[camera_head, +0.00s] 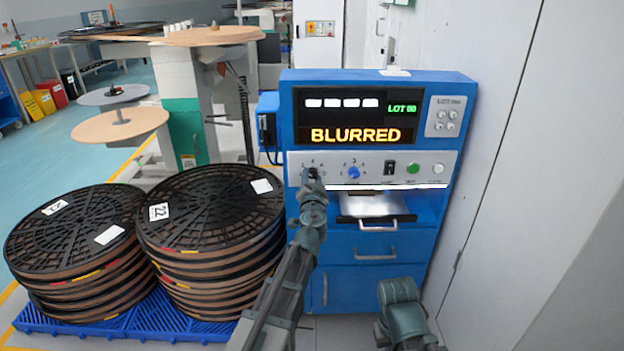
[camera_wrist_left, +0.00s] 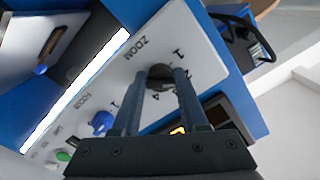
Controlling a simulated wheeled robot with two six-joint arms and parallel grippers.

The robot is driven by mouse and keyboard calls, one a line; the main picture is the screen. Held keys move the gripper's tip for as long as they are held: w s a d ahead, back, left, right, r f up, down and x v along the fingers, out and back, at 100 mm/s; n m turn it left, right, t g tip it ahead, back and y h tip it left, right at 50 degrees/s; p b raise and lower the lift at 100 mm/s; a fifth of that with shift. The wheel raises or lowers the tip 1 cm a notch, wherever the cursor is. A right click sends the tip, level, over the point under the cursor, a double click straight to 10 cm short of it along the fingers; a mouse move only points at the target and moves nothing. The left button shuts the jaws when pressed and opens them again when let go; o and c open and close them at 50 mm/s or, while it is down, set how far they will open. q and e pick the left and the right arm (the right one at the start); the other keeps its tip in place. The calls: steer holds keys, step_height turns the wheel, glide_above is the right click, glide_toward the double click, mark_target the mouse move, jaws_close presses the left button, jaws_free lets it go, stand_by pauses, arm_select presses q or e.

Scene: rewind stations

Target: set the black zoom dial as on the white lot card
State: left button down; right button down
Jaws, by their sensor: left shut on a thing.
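The black zoom dial (camera_wrist_left: 160,77) is on the light grey control panel (camera_head: 270,168) of the blue machine. In the wrist view, numbers 1, 2 and 4 show around it beside the word ZOOM. My left gripper (camera_wrist_left: 159,75) is shut on the dial, one finger on each side.
The screen (camera_head: 352,117) reads BLURRED and LOT, with several white blocks. A blue focus knob (camera_head: 353,172), black switch (camera_head: 389,167) and green button (camera_head: 412,168) sit right of the dial. Stacked black reels (camera_head: 210,225) stand left; a white wall is close on the right.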

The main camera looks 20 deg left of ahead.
stand_by(0.3)
arm_select(q)
steer(key=shift+c, duration=2.3)
jaws_free()
steer(key=shift+s, duration=0.2)
